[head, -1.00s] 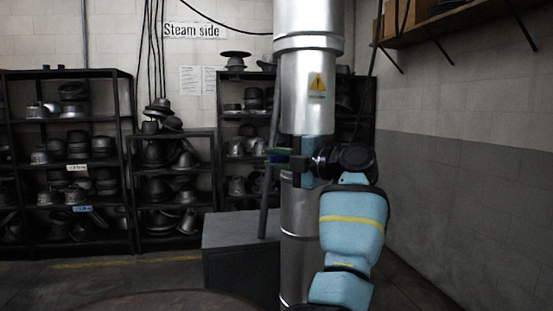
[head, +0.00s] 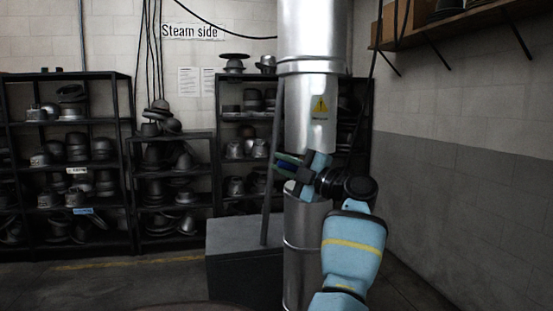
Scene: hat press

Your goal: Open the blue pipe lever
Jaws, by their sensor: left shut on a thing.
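A silver vertical pipe (head: 308,105) with a yellow warning sign stands in the middle of the head view. Its lower section (head: 300,225) continues below my gripper. My left gripper (head: 291,164) is in front of the pipe where the two sections come close, tilted. It is shut on the blue lever (head: 287,160), a small dark blue and green piece at the fingertips. The gripper and wrist hide much of the lever and the joint behind. My right gripper is not in view.
A grey box (head: 232,262) stands on the floor left of the pipe. Black shelves (head: 67,133) with metal hat moulds line the back wall. A wooden wall shelf (head: 450,25) is at upper right.

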